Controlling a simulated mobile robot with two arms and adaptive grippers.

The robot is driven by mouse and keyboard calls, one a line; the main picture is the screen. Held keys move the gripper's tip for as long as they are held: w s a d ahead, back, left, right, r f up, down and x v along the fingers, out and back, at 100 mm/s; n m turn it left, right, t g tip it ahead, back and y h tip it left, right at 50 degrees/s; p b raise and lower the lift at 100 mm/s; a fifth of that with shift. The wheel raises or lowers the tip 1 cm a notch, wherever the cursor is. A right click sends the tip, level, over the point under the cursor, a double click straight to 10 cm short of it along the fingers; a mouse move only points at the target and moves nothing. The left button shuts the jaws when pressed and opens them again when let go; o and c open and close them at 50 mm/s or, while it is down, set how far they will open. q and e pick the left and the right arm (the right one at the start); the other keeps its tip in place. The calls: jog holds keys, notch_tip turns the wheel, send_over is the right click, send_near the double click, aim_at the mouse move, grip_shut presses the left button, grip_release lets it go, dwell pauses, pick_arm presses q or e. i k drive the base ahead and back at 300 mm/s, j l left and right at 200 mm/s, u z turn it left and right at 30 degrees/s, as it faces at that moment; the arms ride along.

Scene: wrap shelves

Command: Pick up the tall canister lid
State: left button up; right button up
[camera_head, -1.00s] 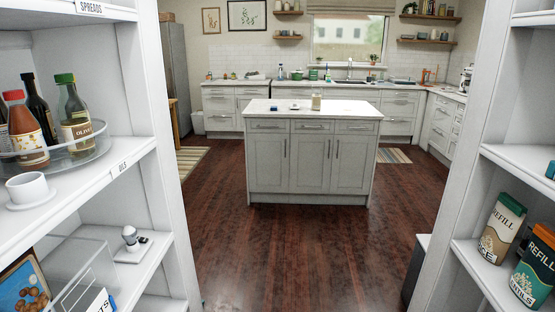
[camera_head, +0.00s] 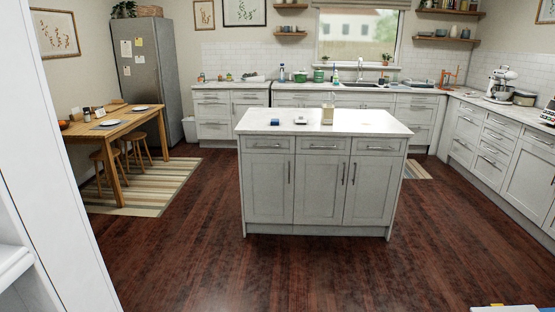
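A kitchen island (camera_head: 375,120) with a white top stands ahead of me. A pale, upright container (camera_head: 327,115) stands on it near the middle; it looks like a canister, but it is small and its top is unclear. A small, low white object (camera_head: 300,120) lies to its left, and a small blue object (camera_head: 275,122) lies farther left. I cannot tell whether any of these is the tall canister lid. Neither of my grippers is in view.
A white shelf upright (camera_head: 55,150) is close on the left. A wooden table (camera_head: 120,125) with stools stands at the back left. Counters (camera_head: 510,165) run along the back and right. A white surface edge shows at bottom right. Dark floor (camera_head: 300,275) is clear before the island.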

aim_at(298, 123)
jog(key=i, duration=3.4)
